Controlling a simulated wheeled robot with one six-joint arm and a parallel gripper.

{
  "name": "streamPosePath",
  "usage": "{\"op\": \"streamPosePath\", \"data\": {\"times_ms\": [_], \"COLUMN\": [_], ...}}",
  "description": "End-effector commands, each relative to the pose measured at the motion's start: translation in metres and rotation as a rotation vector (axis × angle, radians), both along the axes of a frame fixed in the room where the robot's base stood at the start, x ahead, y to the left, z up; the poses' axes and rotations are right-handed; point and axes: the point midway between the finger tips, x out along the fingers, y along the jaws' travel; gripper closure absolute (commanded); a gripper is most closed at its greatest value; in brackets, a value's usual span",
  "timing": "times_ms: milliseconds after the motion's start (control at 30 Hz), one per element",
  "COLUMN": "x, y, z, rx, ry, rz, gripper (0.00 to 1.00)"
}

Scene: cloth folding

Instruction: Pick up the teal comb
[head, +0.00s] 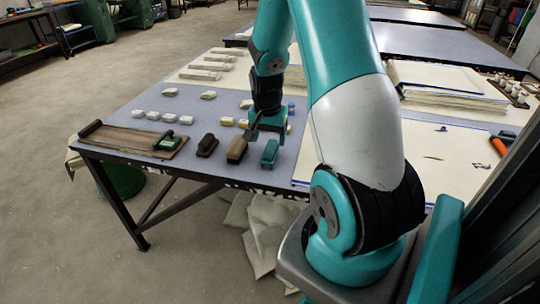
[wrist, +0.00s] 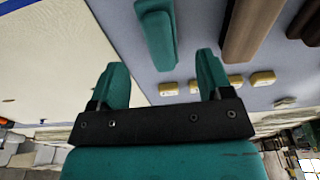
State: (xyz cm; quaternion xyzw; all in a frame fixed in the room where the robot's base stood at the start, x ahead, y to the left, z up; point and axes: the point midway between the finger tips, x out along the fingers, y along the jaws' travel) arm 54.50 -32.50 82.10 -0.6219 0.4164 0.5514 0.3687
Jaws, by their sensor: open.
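The teal comb (head: 270,153) is a short, blocky teal piece lying near the front edge of the grey-blue table top. In the wrist view the teal comb (wrist: 158,35) lies beyond the fingertips, roughly in line with the gap between them. My gripper (head: 267,127) is above the table, just behind the comb in the head view. In the wrist view my gripper (wrist: 163,68) has its two teal fingers spread wide with nothing between them. The fingers appear apart from the comb.
A brown block (head: 237,150) lies just left of the comb, with a darker block (head: 207,145) beyond it. A wooden board (head: 130,139) carries a green-handled item (head: 167,141). Several small yellowish pieces (wrist: 201,86) lie nearby. A cream sheet (head: 450,150) covers the right side.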

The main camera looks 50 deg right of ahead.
Motion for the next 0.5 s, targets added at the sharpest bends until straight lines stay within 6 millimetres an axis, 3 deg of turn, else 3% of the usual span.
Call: {"op": "streamPosePath", "data": {"times_ms": [500], "x": [0.006], "y": [-0.014], "z": [-0.054], "rx": [0.001], "ry": [0.0], "rz": [0.001], "gripper": [0.28]}}
